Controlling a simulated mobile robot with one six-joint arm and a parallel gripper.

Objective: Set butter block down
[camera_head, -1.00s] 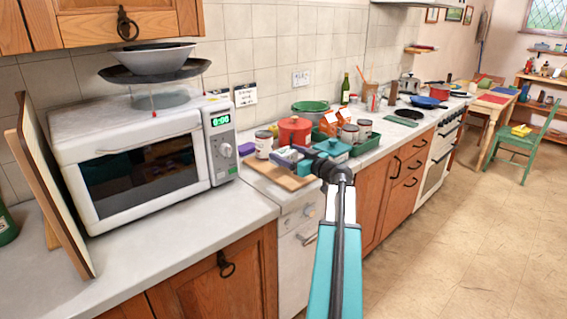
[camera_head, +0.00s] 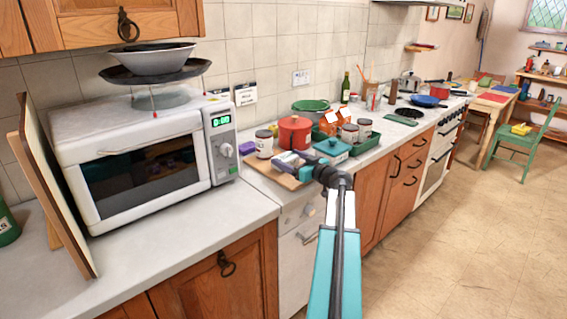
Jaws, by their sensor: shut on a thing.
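My gripper (camera_head: 303,171) reaches over the wooden board (camera_head: 287,181) on the counter to the right of the microwave. It is shut on a small pale, purplish block (camera_head: 287,160), which I take to be the butter block. The block is at the gripper's far end, low over the board. I cannot tell whether its underside touches the board. The fingers are small and partly hidden by my wrist.
A white lidded jar (camera_head: 264,144) and a red pot (camera_head: 295,130) stand behind the board. A teal-lidded container (camera_head: 333,149) is close to the right of my gripper.

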